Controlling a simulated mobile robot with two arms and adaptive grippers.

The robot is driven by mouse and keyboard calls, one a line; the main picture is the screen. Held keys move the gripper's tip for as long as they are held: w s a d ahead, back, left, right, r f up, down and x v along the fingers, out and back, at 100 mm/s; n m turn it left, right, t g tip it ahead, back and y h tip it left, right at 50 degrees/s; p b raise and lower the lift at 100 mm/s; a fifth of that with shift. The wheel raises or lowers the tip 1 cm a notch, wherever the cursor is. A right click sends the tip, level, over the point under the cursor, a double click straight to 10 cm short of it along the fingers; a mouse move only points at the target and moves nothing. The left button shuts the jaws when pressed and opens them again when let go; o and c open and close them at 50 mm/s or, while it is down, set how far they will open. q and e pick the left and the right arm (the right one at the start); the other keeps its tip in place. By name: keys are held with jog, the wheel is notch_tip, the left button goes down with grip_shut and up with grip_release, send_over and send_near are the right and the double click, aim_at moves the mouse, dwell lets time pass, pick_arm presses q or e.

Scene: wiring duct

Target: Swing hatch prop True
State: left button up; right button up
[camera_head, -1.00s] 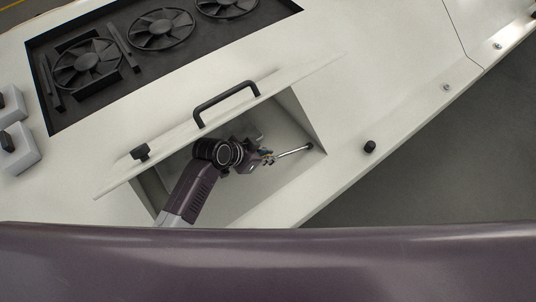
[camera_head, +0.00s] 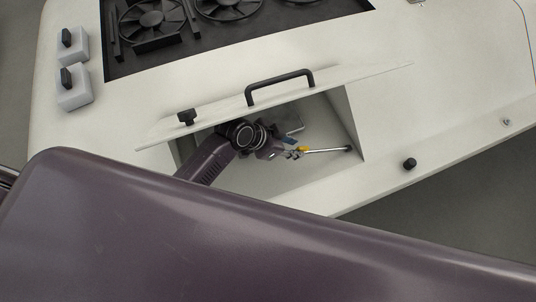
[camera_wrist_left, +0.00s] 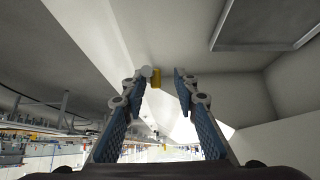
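The hatch (camera_head: 220,110) stands raised over a recess in the white housing, its black handle (camera_head: 281,83) on top. The prop (camera_head: 328,150) is a thin grey rod with a yellow section, lying low across the recess from a dark pivot at its right end. My left gripper (camera_head: 291,153) is inside the recess at the rod's yellow end. In the left wrist view, the gripper (camera_wrist_left: 160,80) is open, with the yellow section (camera_wrist_left: 156,78) at the gap between the fingertips, closer to the left one. Contact is unclear. My right gripper is not in view.
The recess walls (camera_head: 350,120) and the raised hatch closely surround my left arm. A black knob (camera_head: 410,164) stands on the housing to the right. Fans (camera_head: 153,18) sit in a dark bay behind. White blocks with black switches (camera_head: 74,92) stand at left.

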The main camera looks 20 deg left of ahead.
pick_arm(q)
jog(key=s+a, duration=0.6)
jog(key=a, duration=0.1)
jog(key=shift+a, duration=0.4)
